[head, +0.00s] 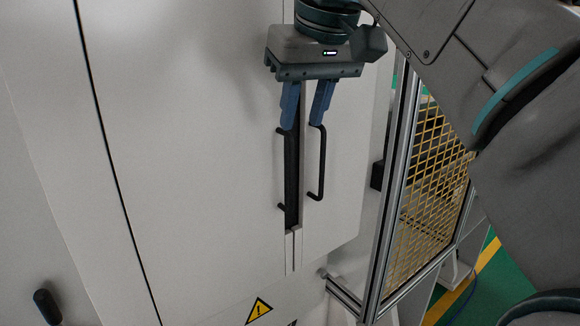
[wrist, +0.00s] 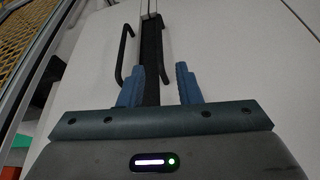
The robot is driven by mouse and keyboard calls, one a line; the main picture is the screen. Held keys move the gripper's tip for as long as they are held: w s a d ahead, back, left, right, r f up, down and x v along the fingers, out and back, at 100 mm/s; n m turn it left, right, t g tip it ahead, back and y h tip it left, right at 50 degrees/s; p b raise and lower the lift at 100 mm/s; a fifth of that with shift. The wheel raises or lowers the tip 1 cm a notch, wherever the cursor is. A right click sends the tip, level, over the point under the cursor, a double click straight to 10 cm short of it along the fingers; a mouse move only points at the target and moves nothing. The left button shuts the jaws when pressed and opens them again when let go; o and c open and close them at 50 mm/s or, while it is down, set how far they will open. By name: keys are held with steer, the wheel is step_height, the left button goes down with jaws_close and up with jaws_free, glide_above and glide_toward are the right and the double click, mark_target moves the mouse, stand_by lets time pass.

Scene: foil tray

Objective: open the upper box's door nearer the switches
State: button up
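The pale box front has two tall door panels, a wide left door (head: 190,150) and a narrow right door (head: 340,190). The left door's black handle (head: 290,165) stands upright beside the dark gap between the panels; the right door's black handle (head: 321,165) is just to its right. My gripper (head: 302,126) is open, its blue fingers spread at the handles' upper ends, the right finger close to the right handle's top. In the wrist view, a dark upright bar (wrist: 151,62) runs down between the spread fingers (wrist: 160,82); the right handle (wrist: 122,55) shows left of it. Contact is unclear. No switches are identifiable.
A yellow mesh guard in a metal frame (head: 425,150) stands right of the box. A warning label (head: 259,309) is below the doors. The left panel's face is clear.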

mark_target(292, 161)
steer(key=x, duration=1.1)
steer(key=shift+w+b, duration=0.15)
steer(key=shift+b, duration=0.25)
jaws_close()
